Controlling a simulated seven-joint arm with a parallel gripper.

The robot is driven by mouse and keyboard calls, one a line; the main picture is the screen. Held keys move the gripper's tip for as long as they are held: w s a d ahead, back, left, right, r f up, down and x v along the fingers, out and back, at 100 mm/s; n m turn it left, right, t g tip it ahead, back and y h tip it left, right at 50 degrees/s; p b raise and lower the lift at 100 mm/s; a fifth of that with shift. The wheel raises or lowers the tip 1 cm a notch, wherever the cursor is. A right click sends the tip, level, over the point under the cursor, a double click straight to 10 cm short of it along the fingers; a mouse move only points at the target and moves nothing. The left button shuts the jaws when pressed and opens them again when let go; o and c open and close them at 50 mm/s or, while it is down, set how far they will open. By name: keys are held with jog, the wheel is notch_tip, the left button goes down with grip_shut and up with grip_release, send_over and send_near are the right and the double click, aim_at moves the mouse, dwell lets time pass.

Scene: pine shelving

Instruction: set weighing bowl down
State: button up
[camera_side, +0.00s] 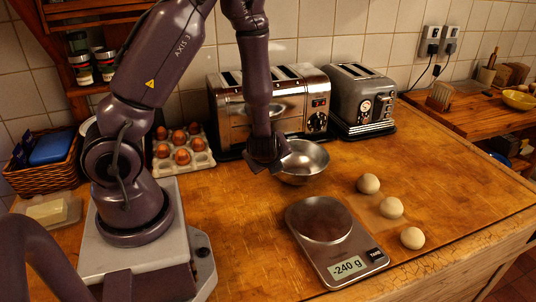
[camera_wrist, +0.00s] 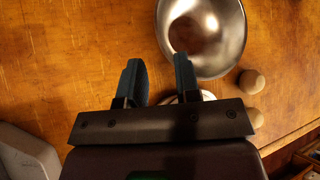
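The steel weighing bowl (camera_side: 308,160) is upright and appears to rest on the wooden counter, in front of the toasters. In the wrist view the bowl (camera_wrist: 210,35) opens toward the camera. My gripper (camera_side: 267,165) is beside the bowl's left side in the side view. In the wrist view my gripper (camera_wrist: 157,65) has its two fingers apart with a visible gap. The right finger overlaps the bowl's rim; whether it touches is unclear. The kitchen scale (camera_side: 320,219) has an empty pan and reads -240 g. Only a sliver of it shows behind the fingers in the wrist view.
Dough-coloured balls (camera_side: 391,207) stand in a row right of the scale. A large toaster (camera_side: 318,98), a grey toaster (camera_side: 361,101) and an egg tray (camera_side: 199,160) line the back. A basket (camera_side: 45,176) is at left. Counter between bowl and scale is clear.

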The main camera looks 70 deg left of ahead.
jog(key=s+d+r+n+g, duration=0.1)
jog(key=s+d+r+n, duration=0.1)
jog(key=r+n, duration=0.4)
jog(key=s+d+r+n+g, duration=0.1)
jog(key=s+r+n, duration=0.15)
jog(key=r, duration=0.45)
jog(key=s+d+r+n+t+h, duration=0.3)
jog(key=s+d+r+n+h, duration=0.2)
jog(key=d+r, duration=0.5)
jog(key=d+n+h, duration=0.1)
jog(key=n+h, duration=0.1)
jog(key=h, duration=0.1)
jog(key=shift+d+r+t+h, duration=0.2)
jog(key=shift+d+t+h, duration=0.1)
jog(key=shift+d+h, duration=0.1)
jog(key=shift+n, duration=0.25)
dwell(0.3)
